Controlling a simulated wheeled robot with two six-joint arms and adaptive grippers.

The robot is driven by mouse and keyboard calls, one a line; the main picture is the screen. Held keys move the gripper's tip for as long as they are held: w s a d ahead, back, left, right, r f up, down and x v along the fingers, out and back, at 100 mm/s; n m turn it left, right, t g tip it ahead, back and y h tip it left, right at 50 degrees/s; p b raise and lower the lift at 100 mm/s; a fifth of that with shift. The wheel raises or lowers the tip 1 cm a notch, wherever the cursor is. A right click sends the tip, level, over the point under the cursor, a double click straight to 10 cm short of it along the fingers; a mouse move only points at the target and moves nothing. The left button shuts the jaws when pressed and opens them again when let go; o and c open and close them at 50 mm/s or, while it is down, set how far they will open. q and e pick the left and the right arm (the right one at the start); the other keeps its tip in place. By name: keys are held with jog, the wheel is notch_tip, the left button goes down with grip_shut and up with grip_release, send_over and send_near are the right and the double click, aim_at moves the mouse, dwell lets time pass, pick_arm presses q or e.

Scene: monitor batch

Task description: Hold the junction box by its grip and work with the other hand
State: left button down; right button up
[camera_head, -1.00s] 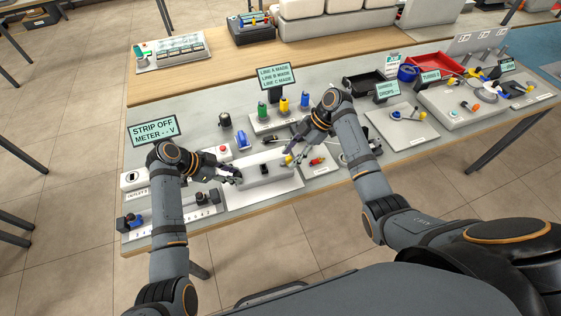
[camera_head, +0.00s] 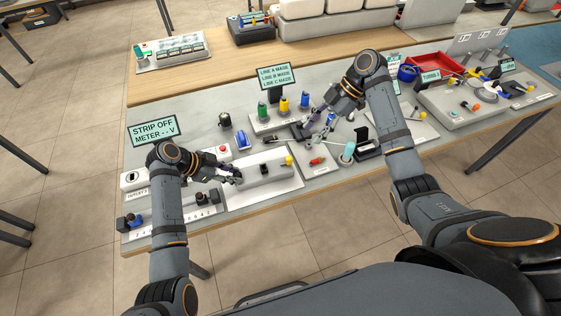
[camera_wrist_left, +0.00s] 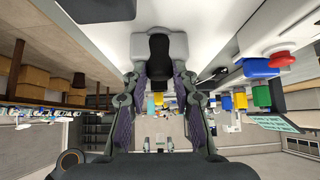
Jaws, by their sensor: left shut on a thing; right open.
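The junction box (camera_head: 253,176) is a light grey block on a white board, with a black part on top and a yellow knob (camera_head: 289,160) at its right end. My left gripper (camera_head: 236,178) is at the box's left end, shut on its grip. In the left wrist view the box (camera_wrist_left: 190,45) and its dark part (camera_wrist_left: 161,53) lie just beyond the left fingers (camera_wrist_left: 160,97); the exact contact is hard to see. My right gripper (camera_head: 317,135) is open and empty, above the bench to the right of the box, near a small board with a red-tipped piece (camera_head: 317,161).
A sign stand with green, yellow and blue cylinders (camera_head: 284,104) stands behind the box. A teal-topped cylinder (camera_head: 348,151) and a black holder (camera_head: 367,147) stand to the right. A red tray (camera_head: 432,66) is at the back right.

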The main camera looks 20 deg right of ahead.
pick_arm(q)
jog(key=shift+s+a+f, duration=0.15)
jog(key=shift+f, duration=0.25)
jog(key=shift+s+a+f, duration=0.1)
jog(key=shift+s+f, duration=0.05)
jog(key=shift+f, duration=0.25)
jog(key=c, duration=1.1)
grip_release()
jog(key=shift+o, duration=0.6)
jog(key=shift+w+d+f, duration=0.1)
jog(key=shift+w, duration=0.1)
pick_arm(e)
jog(key=shift+w+d+f, duration=0.15)
jog(key=shift+w+f, duration=0.05)
jog(key=shift+w, duration=0.1)
pick_arm(q)
jog(key=v, duration=1.2)
jog(key=shift+w+d+r, duration=0.2)
jog(key=shift+w+r, duration=0.1)
jog(key=shift+r, duration=0.2)
pick_arm(e)
jog(key=shift+w, duration=0.1)
pick_arm(q)
jog(key=shift+d, duration=0.1)
